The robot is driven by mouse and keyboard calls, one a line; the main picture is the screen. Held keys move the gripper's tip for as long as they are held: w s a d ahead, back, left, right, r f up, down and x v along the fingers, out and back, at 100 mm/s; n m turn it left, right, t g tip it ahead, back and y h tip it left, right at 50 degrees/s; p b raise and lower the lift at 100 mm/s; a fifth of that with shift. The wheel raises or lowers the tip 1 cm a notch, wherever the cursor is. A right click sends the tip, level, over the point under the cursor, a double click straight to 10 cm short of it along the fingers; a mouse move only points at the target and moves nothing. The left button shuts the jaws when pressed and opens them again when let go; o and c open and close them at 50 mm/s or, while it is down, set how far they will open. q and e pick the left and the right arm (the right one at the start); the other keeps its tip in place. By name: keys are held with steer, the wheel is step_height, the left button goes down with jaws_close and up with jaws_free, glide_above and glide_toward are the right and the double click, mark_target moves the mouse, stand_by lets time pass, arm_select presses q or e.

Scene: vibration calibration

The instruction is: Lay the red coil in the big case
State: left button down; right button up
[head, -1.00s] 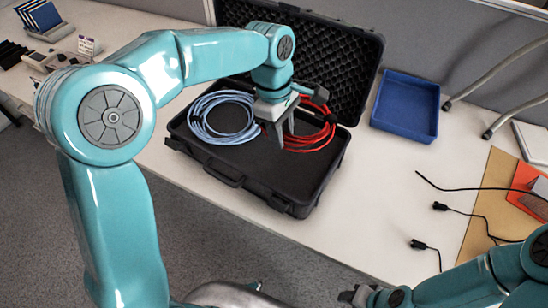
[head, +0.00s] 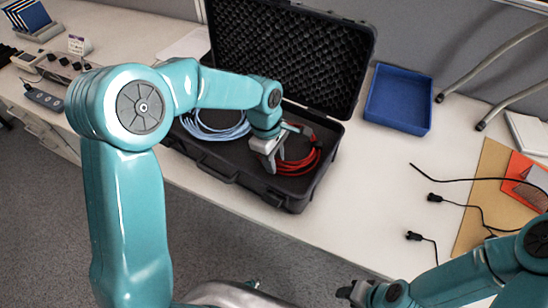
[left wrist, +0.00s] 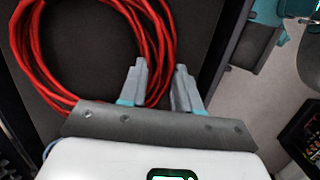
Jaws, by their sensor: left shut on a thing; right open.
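The big case (head: 248,184) stands open on the table, a black hard case with dark foam inside its raised lid. The red coil (head: 308,162) is inside its base, in the right part, beside the blue coil (head: 215,124). My left gripper (head: 273,169) reaches down into the case at the red coil's left edge. In the left wrist view, red strands of the coil (left wrist: 30,50) pass between the gripper's fingers (left wrist: 163,88), which are shut on them. I cannot tell whether the coil rests fully on the case floor. My right gripper (head: 350,293) is open and empty, low in front of the table.
A blue tray (head: 398,100) stands right of the case. Black cables (head: 470,205) and a tan folder (head: 487,190) lie at the right. The table between case and cables is clear.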

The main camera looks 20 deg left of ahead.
arm_select(q)
steer(key=c, duration=1.2)
jaws_free()
steer(key=shift+f, duration=0.15)
steer(key=o, duration=0.4)
steer(key=shift+r, duration=0.3)
steer(key=r, duration=0.4)
steer(key=a+r, duration=0.1)
steer(key=r, duration=0.2)
steer(key=r+p, duration=0.1)
steer(key=r, duration=0.3)
steer(key=shift+w+a+r, duration=0.1)
steer(key=shift+a+r, duration=0.2)
steer(key=shift+a, duration=0.1)
